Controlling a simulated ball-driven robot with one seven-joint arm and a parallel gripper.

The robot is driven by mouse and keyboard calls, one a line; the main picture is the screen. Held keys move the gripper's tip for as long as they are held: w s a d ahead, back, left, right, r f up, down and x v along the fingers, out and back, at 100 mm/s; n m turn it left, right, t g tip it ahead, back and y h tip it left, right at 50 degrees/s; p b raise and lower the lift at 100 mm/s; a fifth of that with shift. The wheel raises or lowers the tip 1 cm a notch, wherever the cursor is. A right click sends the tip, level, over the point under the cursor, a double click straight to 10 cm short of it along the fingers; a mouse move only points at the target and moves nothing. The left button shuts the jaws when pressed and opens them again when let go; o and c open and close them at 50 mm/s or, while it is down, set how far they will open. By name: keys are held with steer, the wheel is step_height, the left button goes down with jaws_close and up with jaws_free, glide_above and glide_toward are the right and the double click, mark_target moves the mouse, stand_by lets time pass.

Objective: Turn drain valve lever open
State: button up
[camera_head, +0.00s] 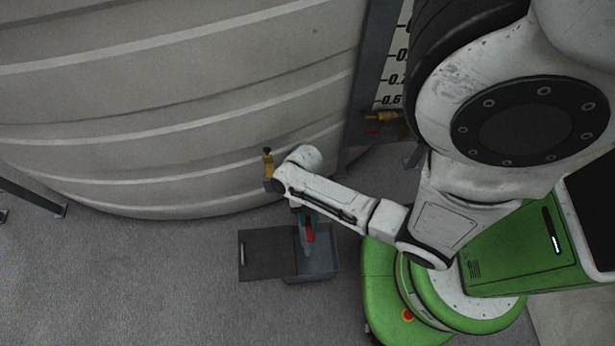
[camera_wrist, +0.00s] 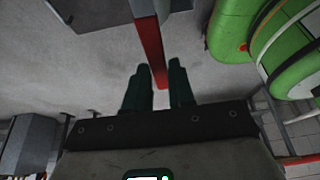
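The red lever (camera_wrist: 150,45) shows in the wrist view as a long red bar coming down from the top, its end between the fingers of my gripper (camera_wrist: 159,68). The two dark green fingers stand apart on either side of it, with a visible gap; I cannot tell whether either touches it. In the head view, the red lever (camera_head: 310,231) shows just below my gripper (camera_head: 304,222), above a grey box. The valve body behind the lever is hidden by my arm.
A large grey ribbed tank (camera_head: 180,110) fills the back left. The grey box (camera_head: 318,264) on the floor has a dark flap (camera_head: 268,254) at its left. Brass fittings (camera_head: 268,163) and (camera_head: 380,118) are near the tank. Floor at lower left is clear.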

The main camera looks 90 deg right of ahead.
steer(key=o, duration=0.4)
steer(key=v, duration=1)
steer(key=shift+r+p, duration=0.35)
steer(key=shift+p, duration=0.1)
steer(key=shift+s, duration=0.1)
steer(key=w+a+r+m+h, duration=0.1)
steer(key=w+a+r+m, duration=0.1)
steer(key=m, duration=0.4)
steer(key=w+a+r+m+t+h, duration=0.1)
steer(key=w+a+r+m+h, duration=0.1)
steer(key=r+m, duration=0.4)
steer(key=w+a+r+m+h, duration=0.1)
steer(key=w+a+r+m, duration=0.2)
steer(key=m, duration=0.5)
steer(key=shift+w+a+r+t+h, duration=0.4)
steer(key=shift+a, duration=0.5)
